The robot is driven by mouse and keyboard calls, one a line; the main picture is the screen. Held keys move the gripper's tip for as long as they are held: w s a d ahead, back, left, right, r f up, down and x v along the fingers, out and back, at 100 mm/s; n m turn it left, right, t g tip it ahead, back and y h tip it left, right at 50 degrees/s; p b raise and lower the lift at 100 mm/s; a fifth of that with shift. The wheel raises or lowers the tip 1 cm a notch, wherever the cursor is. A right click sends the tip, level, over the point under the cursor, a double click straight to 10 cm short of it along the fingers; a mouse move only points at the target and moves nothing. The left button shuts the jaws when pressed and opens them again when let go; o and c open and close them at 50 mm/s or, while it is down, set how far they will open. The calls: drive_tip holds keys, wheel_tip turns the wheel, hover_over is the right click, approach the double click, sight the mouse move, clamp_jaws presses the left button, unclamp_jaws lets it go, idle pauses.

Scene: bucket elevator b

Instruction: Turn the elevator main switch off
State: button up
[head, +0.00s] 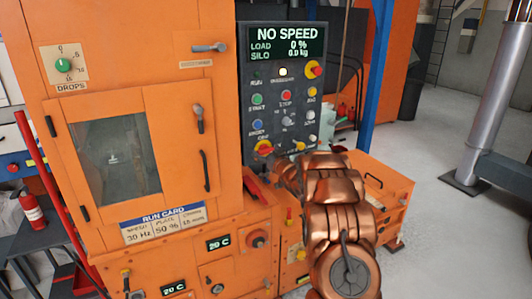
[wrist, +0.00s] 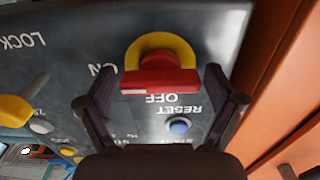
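The main switch is a red handle (wrist: 160,80) on a yellow round plate (wrist: 160,45), in the upper middle of the wrist view. Its handle lies roughly crosswise there. Upside-down lettering reads OFF just below it, and a partly hidden ON label is to its left. In the head view the switch (head: 264,147) is low on the dark control panel (head: 250,100), partly behind my gripper. My gripper (wrist: 160,85) is open, with one finger on each side of the red handle. I see no clear contact with it.
A blue reset button (wrist: 179,125) is close below the switch in the wrist view. A yellow-knobbed lever (wrist: 15,110) sticks out at the left. The panel's display (head: 287,44) reads NO SPEED and load 0 %. An orange cabinet (head: 225,130) stands left of the panel.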

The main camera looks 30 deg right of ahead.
drive_tip(key=c, duration=0.8)
drive_tip(key=shift+c, duration=0.2)
